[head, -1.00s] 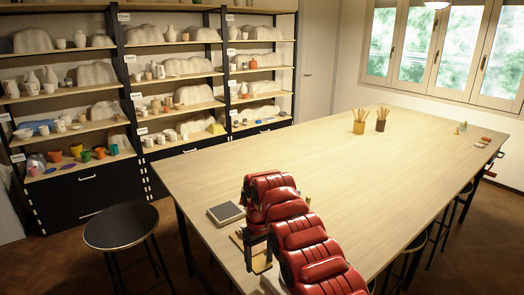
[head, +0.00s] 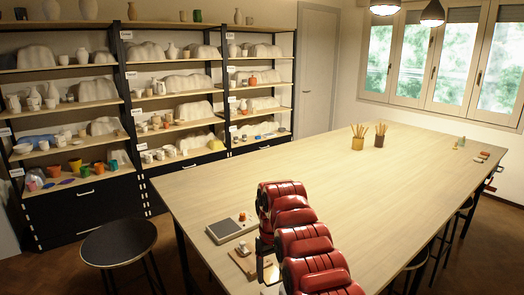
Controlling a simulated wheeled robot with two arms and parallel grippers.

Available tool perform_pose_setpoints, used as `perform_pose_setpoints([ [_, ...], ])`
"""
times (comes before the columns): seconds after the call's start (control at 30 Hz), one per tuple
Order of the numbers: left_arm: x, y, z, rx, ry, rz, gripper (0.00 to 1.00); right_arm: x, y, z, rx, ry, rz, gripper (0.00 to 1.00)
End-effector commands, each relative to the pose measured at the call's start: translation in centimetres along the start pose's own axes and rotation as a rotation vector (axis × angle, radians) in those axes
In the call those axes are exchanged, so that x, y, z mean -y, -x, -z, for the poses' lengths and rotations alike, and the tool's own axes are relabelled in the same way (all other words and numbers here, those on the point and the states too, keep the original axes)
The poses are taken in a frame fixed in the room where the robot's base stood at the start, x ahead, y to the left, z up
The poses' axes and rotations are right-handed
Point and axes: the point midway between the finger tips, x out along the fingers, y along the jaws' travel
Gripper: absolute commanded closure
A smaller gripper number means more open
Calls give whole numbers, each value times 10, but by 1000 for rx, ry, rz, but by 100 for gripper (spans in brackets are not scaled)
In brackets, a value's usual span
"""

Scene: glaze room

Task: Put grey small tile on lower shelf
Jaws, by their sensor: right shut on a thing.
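My red right arm comes in from the bottom, and its gripper (head: 266,258) is low over the near left part of the table. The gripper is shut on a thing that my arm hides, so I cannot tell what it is. I cannot make out a grey small tile for certain. A flat grey square slab with a pale rim (head: 226,230) lies on the table left of the gripper, with a small orange-and-white piece at its far corner. The lowest open shelves (head: 200,158) of the rack hold pots and pale mounds. My left gripper is not in view.
The long pale table (head: 340,185) is mostly clear. Two pencil cups (head: 357,143) stand towards its far side. A wooden board (head: 240,262) with a small piece lies beside my gripper. A dark round stool (head: 118,242) stands between table and rack.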

Motion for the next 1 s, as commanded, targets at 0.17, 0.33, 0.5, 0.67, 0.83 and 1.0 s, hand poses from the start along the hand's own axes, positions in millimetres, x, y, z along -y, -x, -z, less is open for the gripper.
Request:
perform_pose_setpoints([
  [0.17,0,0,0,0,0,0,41,-12,4,-3,-1,-36,0,87],
  [0.33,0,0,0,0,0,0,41,-19,6,-5,-2,-60,1,87],
  [0.5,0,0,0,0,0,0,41,-24,7,-7,0,-70,-1,87],
  [0.67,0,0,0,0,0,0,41,-23,8,-6,-1,-79,1,87],
  [0.83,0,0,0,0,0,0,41,-26,10,-6,-4,-92,1,87],
  [1.0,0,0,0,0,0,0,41,-34,11,-10,1,-106,0,87],
])
